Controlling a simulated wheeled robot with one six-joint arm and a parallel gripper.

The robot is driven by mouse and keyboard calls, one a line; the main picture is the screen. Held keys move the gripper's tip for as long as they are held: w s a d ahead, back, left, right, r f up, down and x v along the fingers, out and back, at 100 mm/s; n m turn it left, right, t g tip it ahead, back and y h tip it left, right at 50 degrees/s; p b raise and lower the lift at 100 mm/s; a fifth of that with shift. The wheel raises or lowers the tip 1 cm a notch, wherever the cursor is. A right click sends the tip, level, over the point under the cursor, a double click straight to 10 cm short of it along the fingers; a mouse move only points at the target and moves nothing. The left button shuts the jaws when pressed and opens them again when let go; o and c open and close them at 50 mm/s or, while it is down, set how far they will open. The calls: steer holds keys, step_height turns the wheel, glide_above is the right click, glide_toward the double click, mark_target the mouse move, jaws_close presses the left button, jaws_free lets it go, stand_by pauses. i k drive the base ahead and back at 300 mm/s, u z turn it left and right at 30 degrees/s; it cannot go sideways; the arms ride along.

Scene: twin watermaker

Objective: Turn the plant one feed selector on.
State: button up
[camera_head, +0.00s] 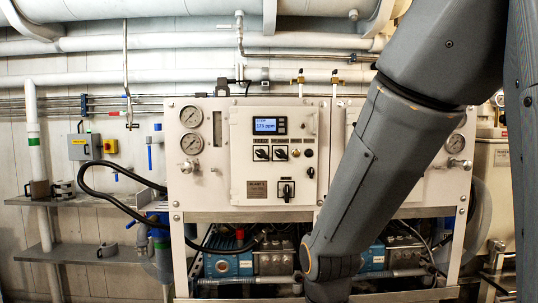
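The plant one control panel (270,125) is a white box on a white frame, left of my arm. Its nameplate (257,189) appears to read PLANT 1. Two black selector switches sit side by side below the lit display, a left one (262,154) and a right one (281,154). A larger black rotary switch (286,191) sits lower on the panel. The labels above the selectors are too small to read, so I cannot tell which is the feed selector or its setting. My arm crosses the right half of the view; my gripper is not in view.
A blue-lit display (266,125) sits above the selectors. Two round gauges (191,130) are at the panel's left. A black hose (100,185) loops on the left. Blue pumps (230,264) stand below. My arm hides part of the panel to the right.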

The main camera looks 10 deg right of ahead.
mark_target(261, 153)
steer(key=z, duration=2.95)
steer(key=k, duration=0.6)
steer(key=u, duration=2.55)
